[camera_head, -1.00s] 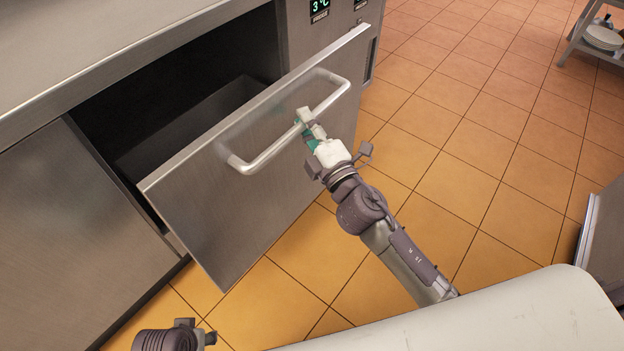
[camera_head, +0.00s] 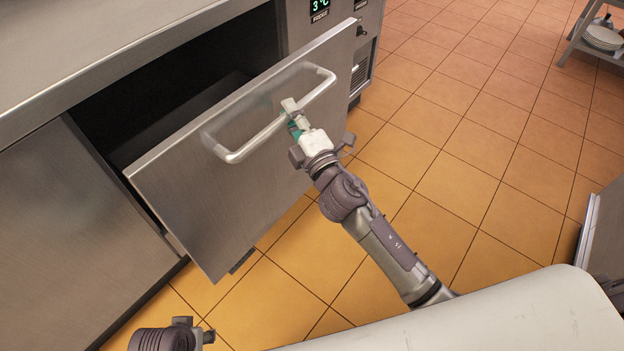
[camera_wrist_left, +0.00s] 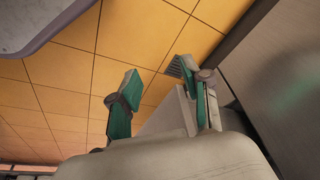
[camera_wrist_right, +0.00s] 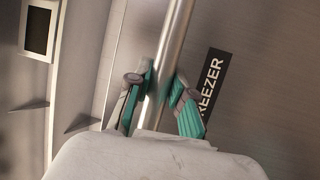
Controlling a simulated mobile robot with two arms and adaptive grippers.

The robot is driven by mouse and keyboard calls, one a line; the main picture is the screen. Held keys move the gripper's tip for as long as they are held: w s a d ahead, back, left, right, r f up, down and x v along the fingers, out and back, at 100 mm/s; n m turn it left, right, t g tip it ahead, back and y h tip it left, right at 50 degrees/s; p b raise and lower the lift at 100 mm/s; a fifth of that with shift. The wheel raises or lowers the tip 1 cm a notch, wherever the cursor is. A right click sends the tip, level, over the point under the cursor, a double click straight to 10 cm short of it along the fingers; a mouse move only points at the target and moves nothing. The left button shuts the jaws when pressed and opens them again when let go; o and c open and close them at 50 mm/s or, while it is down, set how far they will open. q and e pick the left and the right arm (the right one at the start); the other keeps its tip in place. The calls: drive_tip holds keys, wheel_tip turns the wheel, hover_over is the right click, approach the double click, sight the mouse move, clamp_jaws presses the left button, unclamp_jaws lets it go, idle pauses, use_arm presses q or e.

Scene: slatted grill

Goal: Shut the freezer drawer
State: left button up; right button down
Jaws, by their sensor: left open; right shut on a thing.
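The freezer drawer (camera_head: 215,170) is a steel front standing out from the cabinet, with a dark gap behind it. Its bar handle (camera_head: 262,137) runs along the front. My right gripper (camera_head: 292,111) is shut on the handle near its middle. In the right wrist view the fingers (camera_wrist_right: 160,90) sit on both sides of the handle bar (camera_wrist_right: 170,50), beside a "FREEZER" label (camera_wrist_right: 211,80) on the drawer front. My left gripper is open and empty in the left wrist view (camera_wrist_left: 160,85), over the tiled floor. Only part of the left arm shows at the head view's bottom left.
A steel counter (camera_head: 120,55) runs above the opening, with a fixed panel (camera_head: 75,215) to its left. A display reading 3 °C (camera_head: 320,5) is at the top. Tiled floor (camera_head: 470,150) is open to the right. A shelf with plates (camera_head: 603,38) stands far right.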

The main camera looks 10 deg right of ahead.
sight(272, 109)
use_arm(q)
drive_tip(key=shift+r, duration=0.75)
use_arm(e)
drive_tip(key=shift+w+a, duration=0.7)
drive_tip(key=shift+w, duration=0.25)
use_arm(q)
drive_tip(key=shift+s+f, duration=0.15)
use_arm(e)
drive_tip(key=shift+w+a+b, duration=0.3)
drive_tip(key=shift+w, duration=0.15)
use_arm(q)
drive_tip(key=shift+w+b+v, duration=0.1)
drive_tip(key=shift+b+v, duration=0.1)
drive_tip(key=shift+v, duration=0.75)
drive_tip(key=shift+w+b+v, duration=0.15)
drive_tip(key=shift+v, duration=0.8)
use_arm(e)
drive_tip(key=shift+w+a, duration=0.9)
drive_tip(key=shift+w, duration=0.25)
use_arm(q)
drive_tip(key=shift+a, duration=0.1)
use_arm(e)
drive_tip(key=shift+w+a, duration=0.1)
